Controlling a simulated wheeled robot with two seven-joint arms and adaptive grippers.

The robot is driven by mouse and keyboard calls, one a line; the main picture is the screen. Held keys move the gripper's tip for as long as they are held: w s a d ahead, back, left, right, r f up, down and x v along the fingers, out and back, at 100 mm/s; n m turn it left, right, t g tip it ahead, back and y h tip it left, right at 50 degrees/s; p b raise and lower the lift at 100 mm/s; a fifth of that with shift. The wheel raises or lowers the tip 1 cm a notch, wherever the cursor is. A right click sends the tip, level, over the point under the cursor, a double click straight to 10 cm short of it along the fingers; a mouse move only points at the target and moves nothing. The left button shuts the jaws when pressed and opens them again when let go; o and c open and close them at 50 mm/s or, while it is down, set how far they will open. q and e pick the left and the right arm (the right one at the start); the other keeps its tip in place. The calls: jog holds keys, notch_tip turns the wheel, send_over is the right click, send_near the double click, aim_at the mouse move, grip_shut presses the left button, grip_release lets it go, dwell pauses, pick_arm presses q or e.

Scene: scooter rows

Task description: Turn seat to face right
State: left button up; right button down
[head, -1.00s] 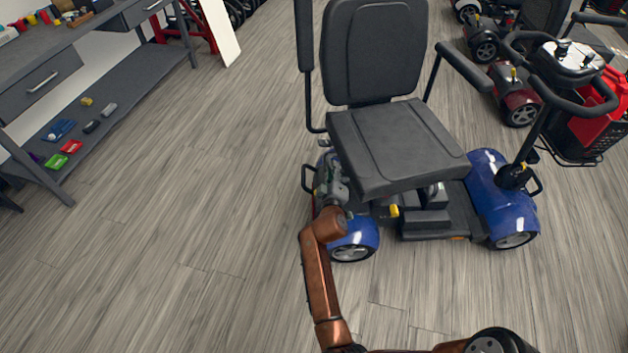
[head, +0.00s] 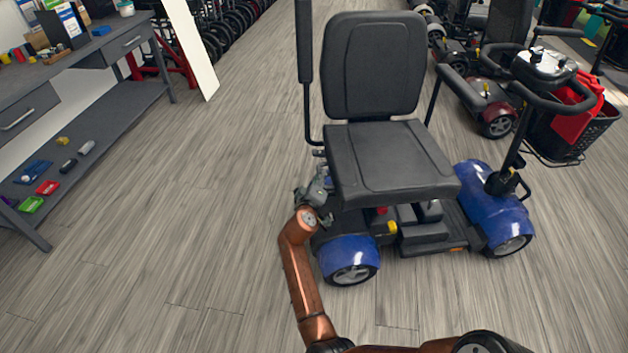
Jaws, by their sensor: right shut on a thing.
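The scooter's black padded seat (head: 385,160), with its tall backrest (head: 372,65), sits on a blue scooter (head: 348,255). The scooter's handlebar end is at the right. The seat's front edge faces mostly toward me, angled a little to the right. My right gripper (head: 319,178) is at the seat's left side, beside and just below the cushion's edge. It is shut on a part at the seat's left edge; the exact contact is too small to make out. My left gripper is not in view.
A raised black armrest (head: 304,45) stands left of the backrest. The tiller (head: 515,140) and a black basket (head: 575,130) are at the right. More scooters stand behind. A grey workbench (head: 100,110) is at the left. The floor between bench and scooter is clear.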

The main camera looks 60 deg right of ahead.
jog(key=shift+w+d+r, duration=0.1)
jog(key=shift+d+r, duration=0.1)
jog(key=shift+r, duration=0.05)
jog(key=c, duration=2.3)
grip_release()
jog(key=shift+f, duration=0.1)
jog(key=shift+o, duration=0.5)
jog(key=shift+d+f, duration=0.1)
jog(key=shift+a, duration=0.2)
jog(key=v, duration=1.2)
jog(key=shift+d, duration=0.1)
